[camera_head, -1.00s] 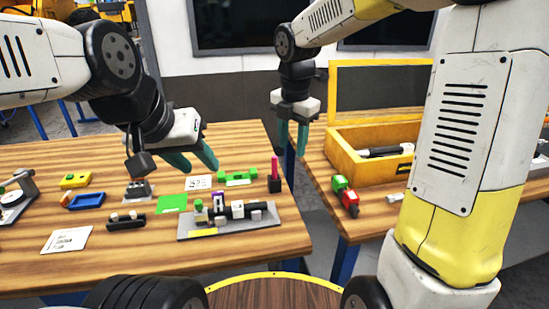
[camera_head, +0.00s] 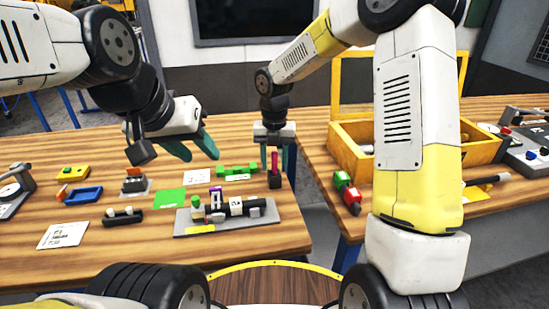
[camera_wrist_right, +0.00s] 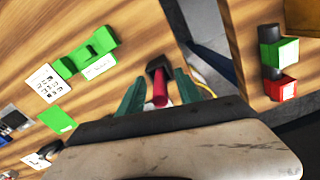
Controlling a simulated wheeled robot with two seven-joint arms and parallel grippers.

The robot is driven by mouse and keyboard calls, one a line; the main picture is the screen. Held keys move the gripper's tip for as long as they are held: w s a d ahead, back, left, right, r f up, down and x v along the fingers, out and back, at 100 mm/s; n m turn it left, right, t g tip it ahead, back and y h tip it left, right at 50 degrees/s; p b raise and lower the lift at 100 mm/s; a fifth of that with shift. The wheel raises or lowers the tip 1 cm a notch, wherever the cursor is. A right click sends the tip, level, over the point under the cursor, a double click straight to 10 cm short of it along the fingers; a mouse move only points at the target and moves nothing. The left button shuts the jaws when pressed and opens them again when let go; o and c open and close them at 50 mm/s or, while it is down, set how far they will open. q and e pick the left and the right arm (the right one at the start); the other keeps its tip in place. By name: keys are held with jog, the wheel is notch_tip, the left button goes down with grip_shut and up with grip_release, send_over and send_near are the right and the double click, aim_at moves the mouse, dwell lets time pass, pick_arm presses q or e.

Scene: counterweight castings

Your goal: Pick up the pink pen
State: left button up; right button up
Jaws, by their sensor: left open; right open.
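The pink pen (camera_head: 274,162) stands upright in a small dark holder (camera_head: 274,180) near the right edge of the left table. My right gripper (camera_head: 274,160) is open, pointing down, with its green fingers on either side of the pen in the head view. In the right wrist view the pen (camera_wrist_right: 160,88) and its dark holder (camera_wrist_right: 157,65) show between the two open fingers; I cannot tell if either finger touches it. My left gripper (camera_head: 197,152) is open and empty above the table, left of the pen.
A green block part (camera_head: 237,171) lies left of the holder. A grey tray (camera_head: 190,228) with dark and light parts is in front. A red and green piece (camera_head: 347,192) and a yellow open box (camera_head: 350,158) are on the right table, across a gap.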

jog(key=shift+f, duration=0.2)
grip_shut()
jog(key=shift+r, duration=0.1)
